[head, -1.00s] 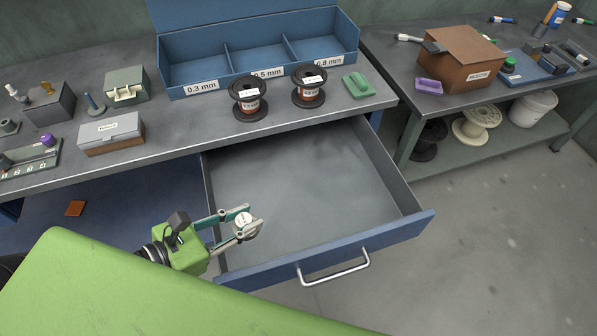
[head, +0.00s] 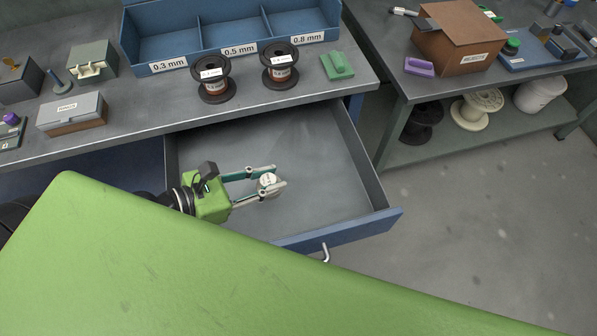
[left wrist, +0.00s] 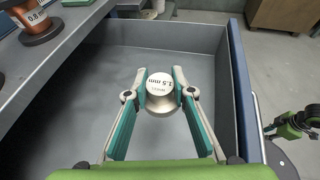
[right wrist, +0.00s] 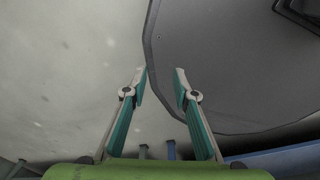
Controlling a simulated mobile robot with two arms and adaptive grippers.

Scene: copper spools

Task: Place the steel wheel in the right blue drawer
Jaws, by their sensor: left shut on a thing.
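The steel wheel (head: 267,182) is a small round silver piece with a white label on top. In the left wrist view the wheel (left wrist: 160,92) sits between the fingertips, and its label reads 1.5 mm. My left gripper (head: 272,182) is shut on it and holds it over the open blue drawer (head: 345,236). The drawer's grey inside shows empty in the head view. My right gripper (right wrist: 163,80) shows in the right wrist view with its fingers apart and nothing between them.
Two copper spools (head: 214,80) (head: 281,68) stand on the bench in front of a blue divided bin (head: 160,66). A green block (head: 337,66) lies at the bench's right end. A second table with a brown box (head: 458,40) stands at the right.

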